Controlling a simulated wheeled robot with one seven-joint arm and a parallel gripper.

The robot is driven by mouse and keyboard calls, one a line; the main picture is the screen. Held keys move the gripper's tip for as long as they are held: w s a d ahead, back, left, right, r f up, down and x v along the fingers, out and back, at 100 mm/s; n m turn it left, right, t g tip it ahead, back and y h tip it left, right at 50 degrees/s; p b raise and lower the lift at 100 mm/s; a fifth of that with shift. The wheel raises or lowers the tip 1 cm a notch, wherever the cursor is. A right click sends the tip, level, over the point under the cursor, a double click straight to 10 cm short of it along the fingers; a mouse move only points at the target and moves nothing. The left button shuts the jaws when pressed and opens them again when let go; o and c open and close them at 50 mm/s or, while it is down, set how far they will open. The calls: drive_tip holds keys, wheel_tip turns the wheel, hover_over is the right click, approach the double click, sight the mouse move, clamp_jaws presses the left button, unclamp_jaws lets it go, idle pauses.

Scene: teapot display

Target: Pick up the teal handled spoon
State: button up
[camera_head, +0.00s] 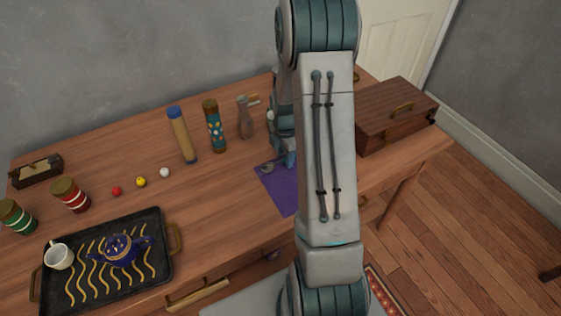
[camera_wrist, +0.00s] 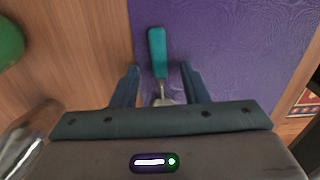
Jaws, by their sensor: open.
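The teal handled spoon (camera_wrist: 157,50) lies on the purple mat (camera_wrist: 245,50), near its left edge in the wrist view. Its teal handle points to the top of that view, and its metal neck runs down under my gripper. My gripper (camera_wrist: 160,69) is open, with one blue finger on each side of the spoon near the lower handle. I cannot tell the height of the fingers over the mat. In the head view my arm hides most of the gripper and the spoon; the mat (camera_head: 274,188) shows beside it.
A brown jug-like vessel (camera_head: 245,118) and a patterned cylinder (camera_head: 215,128) stand left of my arm. A wooden box (camera_head: 395,118) is at right. A black tray (camera_head: 75,287) holds a blue teapot (camera_head: 120,250) and a white cup (camera_head: 59,257). A green object (camera_wrist: 9,43) is at the wrist view's left edge.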

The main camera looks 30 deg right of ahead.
clamp_jaws()
idle(0.3)
